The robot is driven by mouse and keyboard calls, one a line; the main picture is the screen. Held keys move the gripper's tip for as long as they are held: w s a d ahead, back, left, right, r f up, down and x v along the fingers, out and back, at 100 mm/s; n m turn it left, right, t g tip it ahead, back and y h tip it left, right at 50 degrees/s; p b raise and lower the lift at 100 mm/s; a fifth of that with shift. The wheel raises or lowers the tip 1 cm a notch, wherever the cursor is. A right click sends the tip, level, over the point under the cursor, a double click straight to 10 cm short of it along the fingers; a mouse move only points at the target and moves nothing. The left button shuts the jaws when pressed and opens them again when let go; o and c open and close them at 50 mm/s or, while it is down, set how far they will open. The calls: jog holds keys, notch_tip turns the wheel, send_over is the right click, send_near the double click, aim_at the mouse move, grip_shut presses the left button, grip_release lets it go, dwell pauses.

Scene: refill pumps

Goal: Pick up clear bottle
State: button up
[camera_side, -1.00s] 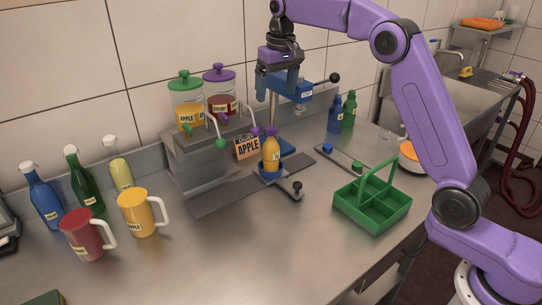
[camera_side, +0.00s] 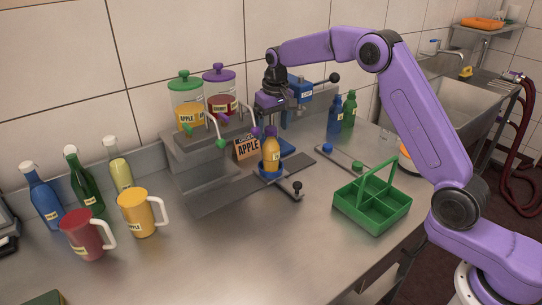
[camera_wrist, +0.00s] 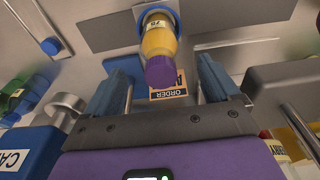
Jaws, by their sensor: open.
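A clear bottle of yellow-orange juice with a purple cap (camera_side: 271,156) stands upright in a blue holder (camera_side: 270,174) on the grey metal track. The bottle also shows in the wrist view (camera_wrist: 158,42), its cap pointing towards my gripper. My gripper (camera_side: 266,117) is open just above the bottle in the side view. In the wrist view its two blue fingers (camera_wrist: 163,78) lie either side of the cap, with gaps between; exact depth is unclear. Another clear-looking bottle with pale yellow contents and a white top (camera_side: 120,168) stands at the left against the wall.
An APPLE order card (camera_side: 247,147) stands beside the bottle. Dispensers (camera_side: 188,103) are behind left, and a blue cap press (camera_side: 301,90) is behind right. A green divided caddy (camera_side: 372,212) stands right. Mugs (camera_side: 139,213) stand left; the front counter is mostly clear.

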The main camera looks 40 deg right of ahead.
aim_at(270, 139)
jog(key=shift+w+f, duration=0.15)
jog(key=shift+f, duration=1.15)
jog(key=shift+w+f, duration=0.15)
jog(key=shift+f, duration=1.1)
grip_shut()
